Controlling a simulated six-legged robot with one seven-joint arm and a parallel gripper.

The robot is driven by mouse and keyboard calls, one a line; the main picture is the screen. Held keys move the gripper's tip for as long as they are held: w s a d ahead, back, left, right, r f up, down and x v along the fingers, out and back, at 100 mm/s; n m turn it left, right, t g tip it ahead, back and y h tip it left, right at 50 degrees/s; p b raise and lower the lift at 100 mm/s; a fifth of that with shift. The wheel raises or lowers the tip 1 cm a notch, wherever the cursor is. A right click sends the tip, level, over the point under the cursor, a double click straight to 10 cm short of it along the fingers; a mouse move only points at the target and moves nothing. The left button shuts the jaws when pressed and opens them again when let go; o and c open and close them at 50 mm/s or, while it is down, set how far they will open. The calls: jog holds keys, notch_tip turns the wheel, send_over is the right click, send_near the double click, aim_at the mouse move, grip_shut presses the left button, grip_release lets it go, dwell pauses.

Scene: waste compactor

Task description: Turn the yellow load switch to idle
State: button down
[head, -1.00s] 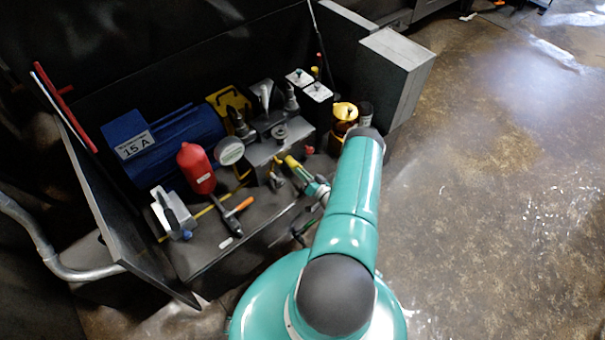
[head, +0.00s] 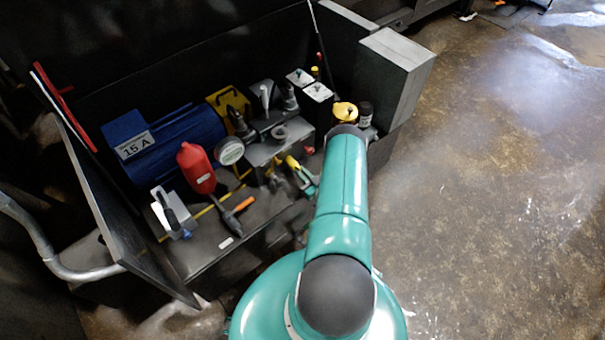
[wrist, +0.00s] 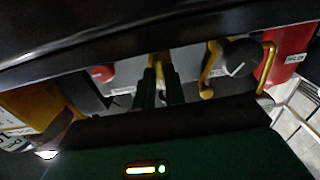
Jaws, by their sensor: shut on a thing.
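The yellow load switch (head: 292,162) is a small yellow handle on the front of the grey block in the head view. My gripper (head: 300,172) is at it, partly hidden by my arm. In the wrist view the two dark fingers of my gripper (wrist: 157,82) are close together, with the yellow switch (wrist: 158,60) at their tips. The gripper is shut on it. The switch's position marks are not readable.
In the wrist view a black knob (wrist: 240,57) with a white pointer sits right of the fingers, beside a yellow guard. Open floor is at right.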

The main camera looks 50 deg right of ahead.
dwell(0.4)
jog(key=c, duration=1.5)
grip_release()
jog(key=shift+o, duration=0.2)
jog(key=shift+s, duration=0.1)
jog(key=s+a, duration=0.1)
jog(key=s, duration=1.2)
jog(key=shift+s+a, duration=0.25)
jog(key=shift+s, duration=0.05)
